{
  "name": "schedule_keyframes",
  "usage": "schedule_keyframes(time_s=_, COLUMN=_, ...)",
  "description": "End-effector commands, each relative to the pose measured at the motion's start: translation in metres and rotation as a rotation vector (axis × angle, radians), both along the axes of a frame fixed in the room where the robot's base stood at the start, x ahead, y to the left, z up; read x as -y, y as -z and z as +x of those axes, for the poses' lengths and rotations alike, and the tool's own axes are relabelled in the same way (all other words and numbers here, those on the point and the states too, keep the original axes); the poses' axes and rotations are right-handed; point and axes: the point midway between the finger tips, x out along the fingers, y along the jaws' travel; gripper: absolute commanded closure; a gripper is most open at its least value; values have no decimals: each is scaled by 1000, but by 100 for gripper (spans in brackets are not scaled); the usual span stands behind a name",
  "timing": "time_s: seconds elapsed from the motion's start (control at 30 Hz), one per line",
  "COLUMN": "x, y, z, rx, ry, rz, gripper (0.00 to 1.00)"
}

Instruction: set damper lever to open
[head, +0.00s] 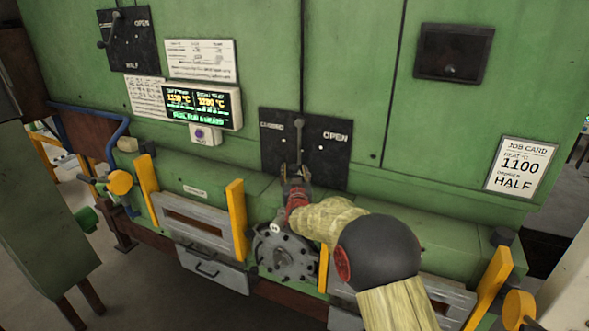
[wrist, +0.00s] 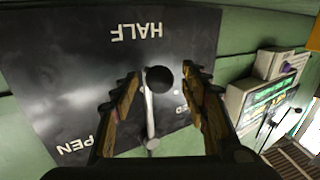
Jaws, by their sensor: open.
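A lever (head: 299,145) is on the black middle plate (head: 333,165) of the green furnace wall. The plate reads CLOSED at left and OPEN at right. My gripper (head: 296,171) is in front of its lower part and hides the lever's lower end. In the wrist view the plate is upside down, and the lever's black ball knob (wrist: 160,79) points toward the HALF label. The knob is between my two open fingers, with gaps visible on both sides; I see no grip on it.
A second lever (head: 104,40) hangs lower left on another OPEN/HALF plate (head: 133,45) at the upper left. A lit display (head: 203,104) is between them. A job card (head: 520,167) at right reads damper HALF. Yellow posts (head: 237,220) and a round flange (head: 285,255) stand below.

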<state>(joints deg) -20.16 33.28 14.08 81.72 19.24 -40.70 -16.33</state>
Motion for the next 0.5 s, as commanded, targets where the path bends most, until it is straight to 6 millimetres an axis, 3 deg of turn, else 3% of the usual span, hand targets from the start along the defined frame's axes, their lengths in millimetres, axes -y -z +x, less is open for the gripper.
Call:
schedule_keyframes(time_s=0.2, x=-2, y=0, z=16, rx=1, ry=1, rz=0, gripper=55)
schedule_keyframes(time_s=0.5, x=-2, y=0, z=18, rx=0, ry=0, rz=0, gripper=55)
